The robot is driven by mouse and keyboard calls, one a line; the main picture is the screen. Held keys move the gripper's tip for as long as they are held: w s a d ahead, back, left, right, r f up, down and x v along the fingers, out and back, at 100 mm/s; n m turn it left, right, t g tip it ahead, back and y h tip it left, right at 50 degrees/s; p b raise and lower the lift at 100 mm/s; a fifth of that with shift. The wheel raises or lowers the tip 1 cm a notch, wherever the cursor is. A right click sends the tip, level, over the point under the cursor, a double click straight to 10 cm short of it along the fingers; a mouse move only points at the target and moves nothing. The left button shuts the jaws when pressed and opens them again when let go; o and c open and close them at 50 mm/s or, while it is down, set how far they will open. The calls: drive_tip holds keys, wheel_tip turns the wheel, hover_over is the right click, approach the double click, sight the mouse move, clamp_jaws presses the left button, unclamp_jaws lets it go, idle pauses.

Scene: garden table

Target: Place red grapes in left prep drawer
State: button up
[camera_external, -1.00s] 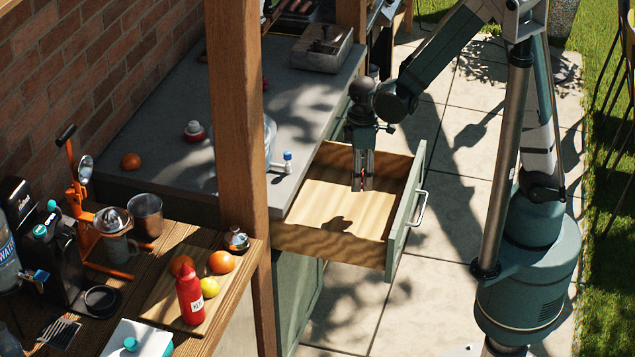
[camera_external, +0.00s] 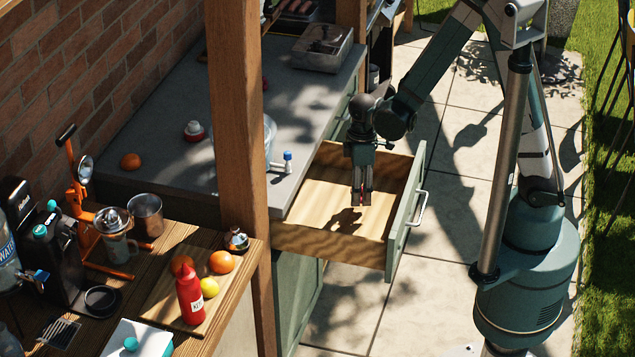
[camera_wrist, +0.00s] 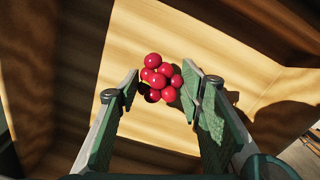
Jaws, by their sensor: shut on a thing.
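My gripper (camera_external: 361,197) points straight down inside the open drawer (camera_external: 310,240) in the external view. In the wrist view a small bunch of red grapes (camera_wrist: 163,80) sits between the fingertips of my gripper (camera_wrist: 163,92), over the drawer's pale wooden floor. My gripper is shut on the grapes. In the external view only a speck of red shows between the fingers. The drawer has wooden sides and a green front with a metal handle (camera_external: 417,208). I cannot tell whether the grapes touch the drawer floor.
The grey counter (camera_external: 200,150) adjoins the drawer. A wooden post (camera_external: 240,120) rises at the left. The rest of the drawer looks empty.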

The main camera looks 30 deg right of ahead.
sight(359, 210)
drive_tip(key=shift+f+b, duration=0.55)
drive_tip(key=shift+f, duration=1.45)
drive_tip(key=shift+f, duration=0.15)
drive_tip(key=o, duration=0.9)
drive_tip(key=shift+r+p, duration=1.5)
drive_tip(key=shift+r, duration=4.65)
drive_tip(key=shift+d+r, duration=0.1)
